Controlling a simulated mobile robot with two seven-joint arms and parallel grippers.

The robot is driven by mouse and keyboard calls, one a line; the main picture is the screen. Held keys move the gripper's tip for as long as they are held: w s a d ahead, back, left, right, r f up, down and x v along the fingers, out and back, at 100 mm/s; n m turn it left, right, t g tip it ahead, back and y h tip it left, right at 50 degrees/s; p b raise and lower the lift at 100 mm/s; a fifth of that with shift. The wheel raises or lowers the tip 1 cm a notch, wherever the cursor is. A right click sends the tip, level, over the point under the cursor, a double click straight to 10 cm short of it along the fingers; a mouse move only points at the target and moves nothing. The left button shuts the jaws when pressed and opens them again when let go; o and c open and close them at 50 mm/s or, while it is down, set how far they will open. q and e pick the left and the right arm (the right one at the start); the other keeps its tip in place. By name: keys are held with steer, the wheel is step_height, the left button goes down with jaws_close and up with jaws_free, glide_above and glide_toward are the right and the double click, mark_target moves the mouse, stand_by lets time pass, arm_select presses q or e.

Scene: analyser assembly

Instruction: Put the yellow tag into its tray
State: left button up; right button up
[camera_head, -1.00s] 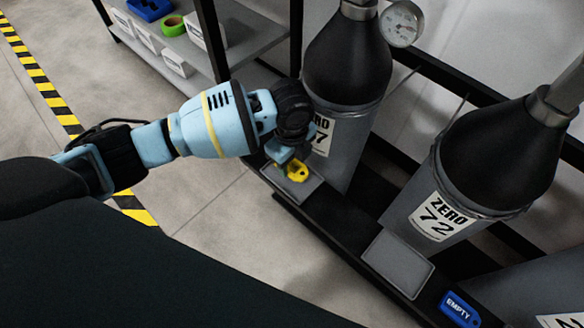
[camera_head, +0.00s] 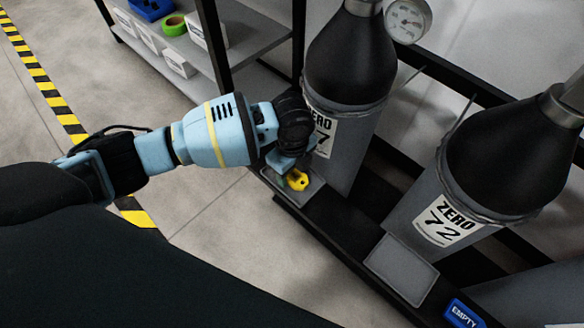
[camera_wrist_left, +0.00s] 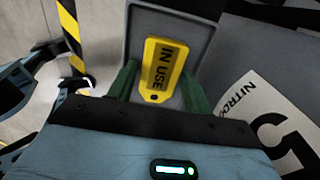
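The yellow tag (camera_wrist_left: 163,68), lettered "IN USE", shows in the left wrist view over the grey tray (camera_wrist_left: 198,33). It appears to lie in the tray, but exact contact is hard to see. In the head view the tag (camera_head: 298,180) is partly hidden by my left gripper (camera_head: 290,170), and the tray (camera_head: 313,188) shows around it. In the left wrist view the green fingers of my left gripper (camera_wrist_left: 158,88) stand apart on either side of the tag's near end. A gap shows at the left finger; the right finger is very close to the tag. My right gripper is not in view.
Grey cylinders with black tops (camera_head: 348,55) (camera_head: 490,160) stand just behind the black rail (camera_head: 335,222). A second grey tray (camera_head: 401,268) is empty. A blue "EMPTY" tag (camera_head: 462,314) lies farther right. Shelves (camera_head: 180,50) stand at the back left.

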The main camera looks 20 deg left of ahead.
mark_target(292, 174)
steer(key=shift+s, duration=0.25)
arm_select(q)
steer(key=shift+r, duration=0.2)
step_height(292, 174, up, 12)
steer(key=p, duration=0.4)
steer(key=shift+p, duration=0.3)
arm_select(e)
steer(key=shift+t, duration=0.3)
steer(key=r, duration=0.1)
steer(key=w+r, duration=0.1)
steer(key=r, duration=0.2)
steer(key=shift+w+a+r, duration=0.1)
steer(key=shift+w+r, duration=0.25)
arm_select(q)
steer(key=shift+f, duration=0.1)
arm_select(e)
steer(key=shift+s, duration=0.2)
